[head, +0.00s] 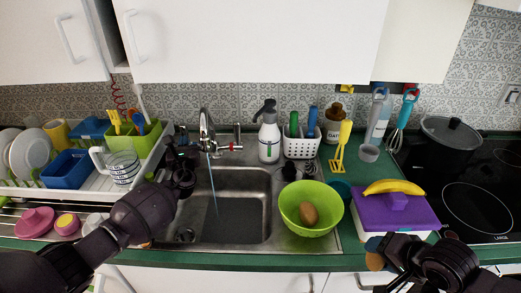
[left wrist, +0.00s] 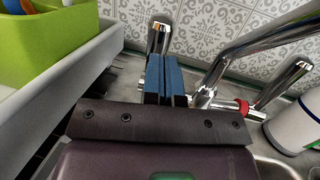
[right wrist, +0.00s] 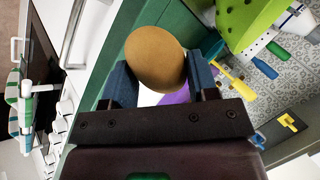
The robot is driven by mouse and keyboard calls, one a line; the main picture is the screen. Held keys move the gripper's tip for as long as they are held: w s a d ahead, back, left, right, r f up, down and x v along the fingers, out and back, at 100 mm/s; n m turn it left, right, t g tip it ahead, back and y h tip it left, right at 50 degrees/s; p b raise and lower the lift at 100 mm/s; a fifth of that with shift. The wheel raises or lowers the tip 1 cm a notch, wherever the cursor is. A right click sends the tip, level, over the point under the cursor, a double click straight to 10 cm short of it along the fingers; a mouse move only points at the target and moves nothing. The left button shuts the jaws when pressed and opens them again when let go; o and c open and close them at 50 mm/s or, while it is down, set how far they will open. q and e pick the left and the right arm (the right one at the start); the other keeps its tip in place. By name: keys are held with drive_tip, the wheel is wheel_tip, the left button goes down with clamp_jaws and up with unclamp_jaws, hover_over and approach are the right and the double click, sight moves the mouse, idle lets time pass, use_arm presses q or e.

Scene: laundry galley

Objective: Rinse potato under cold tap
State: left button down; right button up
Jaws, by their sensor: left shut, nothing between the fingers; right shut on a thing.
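A round brown potato (right wrist: 156,58) is between the blue fingers of my right gripper (right wrist: 160,80), which is shut on it. In the head view the potato (head: 375,261) is at the counter's front edge, right of the sink. My left gripper (head: 184,137) is shut and empty, just left of the tap (head: 206,130). In the left wrist view its fingers (left wrist: 166,82) are close to a chrome tap part (left wrist: 160,38); I cannot tell if they touch. A thin bluish stream (head: 212,180) runs from the spout into the sink (head: 235,215). A red ring (left wrist: 243,107) marks the right-hand handle.
A green bowl (head: 291,202) holding a brown oval object (head: 309,213) stands right of the sink. A purple-lidded box (head: 412,213) with a banana (head: 394,186) is beside it. A dish rack (head: 95,190) is at left, a soap bottle (head: 269,140) behind the sink.

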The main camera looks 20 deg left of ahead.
sight(185, 132)
drive_tip(key=shift+f+b, duration=0.3)
drive_tip(key=shift+f, duration=0.2)
use_arm(q)
drive_tip(key=shift+x, duration=1)
drive_tip(key=shift+w+a+r, duration=0.15)
drive_tip(key=shift+w+r, duration=0.2)
drive_tip(key=shift+w, duration=0.2)
use_arm(e)
drive_tip(key=shift+f, duration=0.25)
use_arm(q)
drive_tip(key=shift+s, duration=0.1)
use_arm(e)
drive_tip(key=shift+s, duration=0.1)
